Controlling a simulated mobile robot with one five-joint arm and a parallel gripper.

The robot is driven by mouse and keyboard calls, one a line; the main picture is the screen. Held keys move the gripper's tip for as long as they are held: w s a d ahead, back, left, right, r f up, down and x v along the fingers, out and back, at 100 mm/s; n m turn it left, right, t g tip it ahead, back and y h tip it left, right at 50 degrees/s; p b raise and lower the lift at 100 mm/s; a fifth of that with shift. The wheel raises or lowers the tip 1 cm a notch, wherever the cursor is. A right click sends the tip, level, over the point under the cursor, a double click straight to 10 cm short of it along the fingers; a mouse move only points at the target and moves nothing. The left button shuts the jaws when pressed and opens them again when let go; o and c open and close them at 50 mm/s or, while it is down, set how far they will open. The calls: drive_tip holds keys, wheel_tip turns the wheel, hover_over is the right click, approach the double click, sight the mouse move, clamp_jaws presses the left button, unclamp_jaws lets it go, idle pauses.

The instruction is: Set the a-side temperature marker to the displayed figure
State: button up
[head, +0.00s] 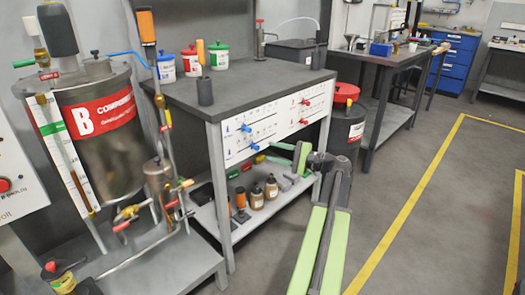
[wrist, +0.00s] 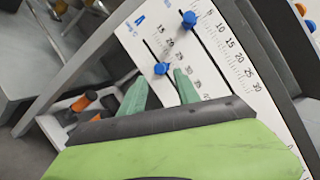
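A white panel (head: 272,128) is on the front of a grey workbench and carries slots with printed scales. Two blue markers are on its left half: an upper one (head: 245,128) and a lower one (head: 253,146). In the wrist view an "A" is printed at the panel's left, with the lower blue marker (wrist: 161,69) and upper blue marker (wrist: 189,19) on separate slots. My gripper (wrist: 160,80) is open, with its green fingertips just short of the lower marker and apart on either side of it. No displayed target figure is readable.
Two red markers (head: 304,121) sit on the panel's right half. A lower shelf (head: 240,226) holds several brown bottles. A metal tank (head: 105,130) labelled B stands at left. A dark drum (head: 347,125) stands at the bench's right. Floor at right is clear.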

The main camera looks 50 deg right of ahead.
drive_tip(key=v, duration=1.2)
